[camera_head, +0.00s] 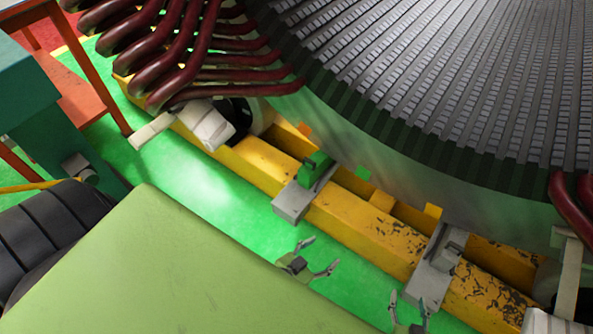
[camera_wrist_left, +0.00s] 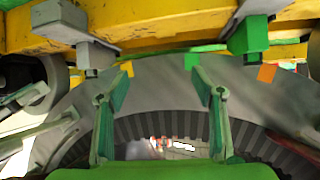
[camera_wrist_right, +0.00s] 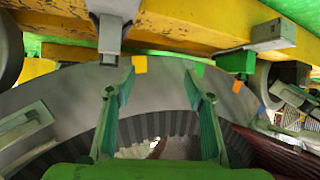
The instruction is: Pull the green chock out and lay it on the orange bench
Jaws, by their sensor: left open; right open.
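The green chock (camera_head: 316,168) sits on a grey bracket (camera_head: 296,200) on the yellow beam, by the stator's lower edge. It also shows at upper right in the left wrist view (camera_wrist_left: 250,36) and in the right wrist view (camera_wrist_right: 237,62). My left gripper (camera_head: 321,254) is open and empty, in front of the beam and apart from the chock. My right gripper (camera_head: 408,298) is open and empty, lower right, near a second grey bracket (camera_head: 434,270). An orange-red bench-like frame (camera_head: 90,100) stands at upper left; its top is partly cut off.
The large stator (camera_head: 430,80) with dark red coils (camera_head: 180,50) fills the top. The yellow beam (camera_head: 365,229) runs diagonally below it. A smaller green piece (camera_head: 363,173) is beside the chock. A pale green surface (camera_head: 170,270) fills the lower left. Green floor (camera_head: 190,175) shows between.

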